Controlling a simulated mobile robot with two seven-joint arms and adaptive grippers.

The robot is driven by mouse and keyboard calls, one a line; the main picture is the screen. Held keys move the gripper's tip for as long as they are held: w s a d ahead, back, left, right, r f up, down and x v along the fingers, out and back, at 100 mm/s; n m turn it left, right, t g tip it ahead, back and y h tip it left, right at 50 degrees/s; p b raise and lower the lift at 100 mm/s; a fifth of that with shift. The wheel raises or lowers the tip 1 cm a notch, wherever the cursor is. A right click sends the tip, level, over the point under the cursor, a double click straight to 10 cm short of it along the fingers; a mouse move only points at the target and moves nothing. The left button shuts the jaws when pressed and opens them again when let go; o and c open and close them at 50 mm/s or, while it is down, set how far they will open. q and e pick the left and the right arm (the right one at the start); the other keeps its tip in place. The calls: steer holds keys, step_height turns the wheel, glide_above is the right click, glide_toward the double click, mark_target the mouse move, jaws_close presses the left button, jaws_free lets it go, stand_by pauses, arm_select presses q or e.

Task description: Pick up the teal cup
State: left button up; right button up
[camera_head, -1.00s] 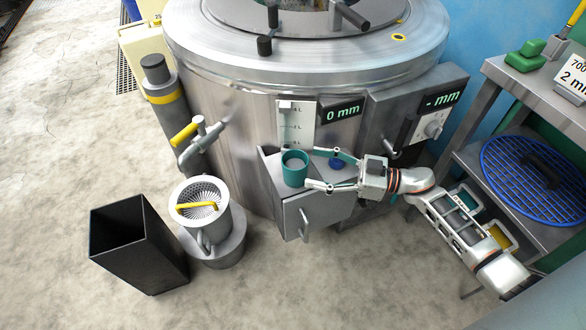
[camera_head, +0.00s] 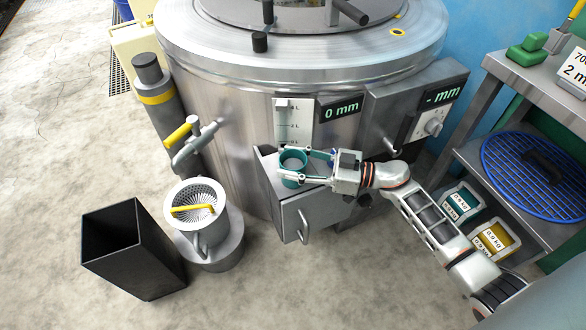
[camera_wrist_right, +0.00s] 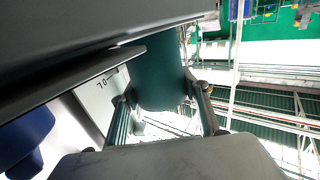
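In the right wrist view the cup (camera_wrist_right: 160,75) fills the space between the two fingers (camera_wrist_right: 162,110). I cannot tell whether the cup's base is clear of the cabinet top. My left gripper is not in view.
The cabinet (camera_head: 300,212) has a handled drawer front. A blue object (camera_wrist_right: 25,135) is beside the gripper, mostly hidden in the head view. A strainer (camera_head: 196,207) and black bin (camera_head: 135,255) stand left. A shelf with a blue grid disc (camera_head: 540,172) stands right.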

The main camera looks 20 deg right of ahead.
steer(key=shift+r, duration=0.25)
step_height(320, 180, up, 3)
steer(key=shift+w+p, duration=0.15)
steer(key=shift+p, duration=0.55)
step_height(320, 180, up, 5)
steer(key=shift+f+p, duration=0.2)
steer(key=shift+p, duration=0.8)
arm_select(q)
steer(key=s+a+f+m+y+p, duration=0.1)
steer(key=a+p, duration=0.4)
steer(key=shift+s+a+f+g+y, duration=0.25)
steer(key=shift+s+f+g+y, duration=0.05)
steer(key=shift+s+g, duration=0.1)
arm_select(e)
step_height(320, 180, up, 12)
